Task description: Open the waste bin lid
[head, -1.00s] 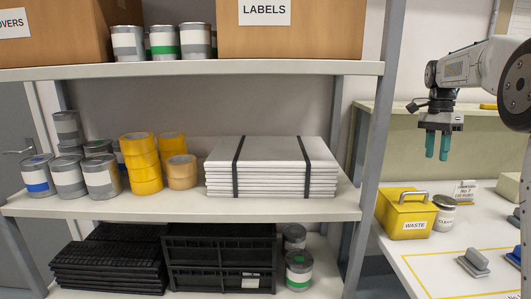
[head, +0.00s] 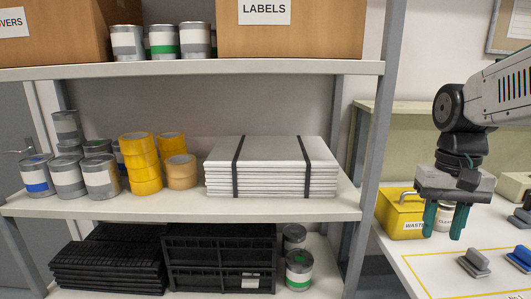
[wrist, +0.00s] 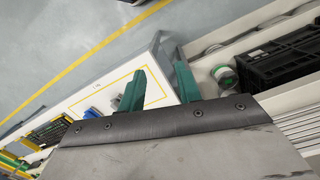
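The yellow waste bin (head: 393,214) stands on the white table at the right of the head view. It bears a white "WASTE" label and has a grey handle on top. Its lid looks shut, and its right part is hidden behind my gripper. My gripper (head: 444,226) is in front of the bin in the picture, pointing down. Its two teal fingers are apart with nothing between them, and they also show apart in the wrist view (wrist: 160,88). I cannot tell whether it touches the bin. I cannot make out the bin in the wrist view.
A grey shelf post (head: 372,140) stands left of the bin. A can (head: 445,217) is partly hidden behind my gripper. The shelf holds cans, tape rolls and strapped white panels (head: 270,165).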

